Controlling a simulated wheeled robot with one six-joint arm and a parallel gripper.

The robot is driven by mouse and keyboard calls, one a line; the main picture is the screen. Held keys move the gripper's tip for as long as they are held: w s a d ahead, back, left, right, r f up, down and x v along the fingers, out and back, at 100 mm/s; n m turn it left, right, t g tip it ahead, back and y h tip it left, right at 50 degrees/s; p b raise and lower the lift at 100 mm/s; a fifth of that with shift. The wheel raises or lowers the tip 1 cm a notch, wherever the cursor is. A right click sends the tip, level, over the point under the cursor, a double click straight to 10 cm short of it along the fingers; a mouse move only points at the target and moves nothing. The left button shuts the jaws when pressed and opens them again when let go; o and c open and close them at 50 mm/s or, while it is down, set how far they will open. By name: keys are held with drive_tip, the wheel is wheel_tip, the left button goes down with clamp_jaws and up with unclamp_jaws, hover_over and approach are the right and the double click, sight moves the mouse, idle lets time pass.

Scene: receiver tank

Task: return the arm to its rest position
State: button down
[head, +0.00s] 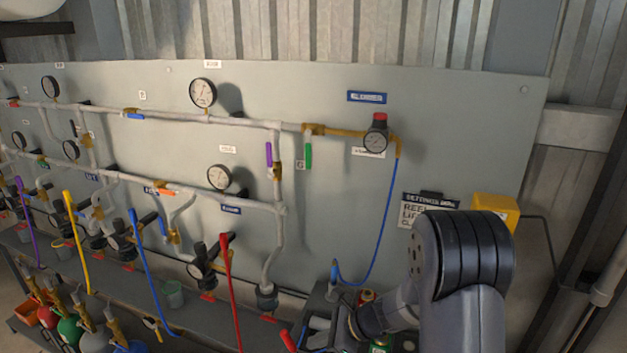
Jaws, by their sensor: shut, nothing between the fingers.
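My arm is at the lower right. Its dark ribbed joint and grey link stand large in front of the panel, and a paler link reaches down and left toward the bench. The fingers of my gripper cannot be made out; the end of the arm is lost among dark items at the bottom edge. The grey panel (340,220) with pipes and gauges stands behind the arm. My arm hides part of the bench and the panel's lower right.
A blue hose (384,220) hangs from the red-capped regulator (376,138) to a dark box (318,305) left of my arm. A yellow box (496,207) is close behind my arm. Red (232,290) and yellow hoses (76,235) rise at the left. Several gas cylinders (70,330) stand lower left.

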drive_tip(key=y+b, duration=0.1)
drive_tip(key=d+f+y+b, duration=0.1)
drive_tip(key=shift+s+d+f+t+b, duration=0.25)
drive_tip(key=shift+s+t+b, duration=0.05)
drive_tip(key=shift+b, duration=0.1)
drive_tip(key=shift+d+r, duration=0.1)
